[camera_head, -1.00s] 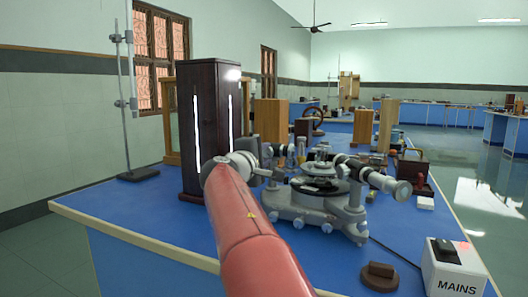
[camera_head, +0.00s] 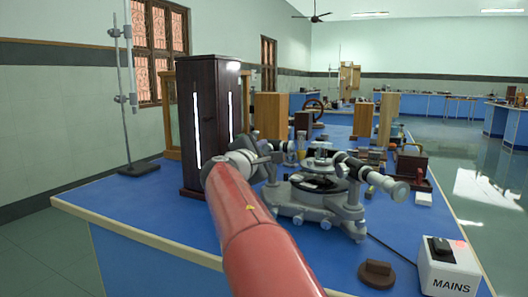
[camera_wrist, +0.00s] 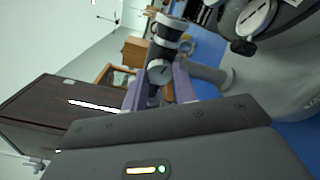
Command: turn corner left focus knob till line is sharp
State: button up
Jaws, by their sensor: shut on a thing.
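The grey spectrometer (camera_head: 318,205) stands on the blue bench, with its telescope tube (camera_head: 386,183) pointing to the right front. My gripper (camera_head: 278,150) is at its left side, by the tube on that side, partly hidden behind my arm in the head view. In the wrist view my gripper's two purple fingers (camera_wrist: 159,88) are shut on a round grey focus knob (camera_wrist: 158,72), one on each side. The knob sits below a dark and white tube (camera_wrist: 166,34). The line in the eyepiece is not visible.
A tall dark lamp housing (camera_head: 208,120) with bright slits stands close left of my arm. A metal stand (camera_head: 130,110) is farther left. The MAINS box (camera_head: 449,268) and a small brown block (camera_head: 377,274) are at the front right. The bench's front left is clear.

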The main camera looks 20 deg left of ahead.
jog(key=shift+a, duration=0.1)
jog(key=o, duration=1)
jog(key=s+b, duration=0.1)
jog(key=s, duration=0.4)
jog(key=s+b, duration=0.1)
jog(key=s, duration=0.2)
jog(key=shift+a+b, duration=0.3)
